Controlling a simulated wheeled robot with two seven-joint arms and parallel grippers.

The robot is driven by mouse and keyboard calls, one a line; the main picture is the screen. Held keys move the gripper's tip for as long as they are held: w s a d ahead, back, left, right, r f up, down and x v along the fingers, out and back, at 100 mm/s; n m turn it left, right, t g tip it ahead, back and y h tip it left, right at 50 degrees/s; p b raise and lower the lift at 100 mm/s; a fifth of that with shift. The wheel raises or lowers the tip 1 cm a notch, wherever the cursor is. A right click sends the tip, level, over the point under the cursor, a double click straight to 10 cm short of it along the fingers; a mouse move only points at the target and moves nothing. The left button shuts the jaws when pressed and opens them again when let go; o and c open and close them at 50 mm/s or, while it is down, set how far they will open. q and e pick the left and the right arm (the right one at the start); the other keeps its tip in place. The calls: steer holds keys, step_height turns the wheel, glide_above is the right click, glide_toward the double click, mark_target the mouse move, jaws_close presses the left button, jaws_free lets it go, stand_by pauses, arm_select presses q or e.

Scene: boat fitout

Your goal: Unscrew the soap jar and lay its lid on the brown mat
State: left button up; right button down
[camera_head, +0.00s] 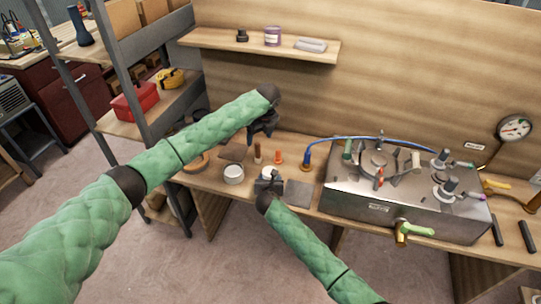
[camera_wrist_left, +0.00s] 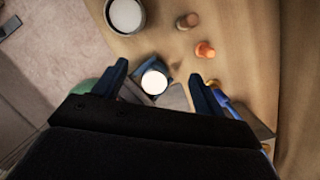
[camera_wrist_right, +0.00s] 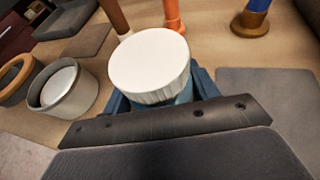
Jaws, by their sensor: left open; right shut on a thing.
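The soap jar (camera_wrist_right: 180,101) is blue with a wide white lid (camera_wrist_right: 150,62) on top. It stands upright at the bench's front part, and my right gripper (camera_head: 268,186) is shut around its body. The lid also shows in the left wrist view (camera_wrist_left: 154,82). My left gripper (camera_head: 260,136) is open and empty above and behind the jar, pointing down. In the left wrist view, the lid appears between its spread fingers, apart from them. The brown mat (camera_head: 233,152) lies bare on the bench, behind and left of the jar.
A pale round tub (camera_head: 233,181) stands left of the jar; a grey mat (camera_head: 299,193) lies to its right. Brown (camera_head: 257,154) and orange (camera_head: 278,157) upright pieces stand behind it. A metal unit (camera_head: 350,200) with fittings fills the bench further right.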

arm_select(q)
steer(key=m+g+h, duration=0.1)
steer(key=g, duration=0.1)
glide_above(271, 169)
steer(key=s+a, duration=0.1)
step_height(271, 169, down, 5)
steer(key=shift+a+f, duration=0.1)
steer(key=shift+a, duration=0.05)
steer(key=shift+s+d+m+h, duration=0.15)
steer(key=shift+d+m+h, duration=0.2)
steer(key=shift+d, duration=0.2)
steer(key=shift+f, duration=3.9)
steer(key=c, duration=1)
steer(key=n, duration=0.3)
steer(key=shift+d, duration=0.1)
steer(key=shift+r+n, duration=0.1)
steer(key=shift+n, duration=0.15)
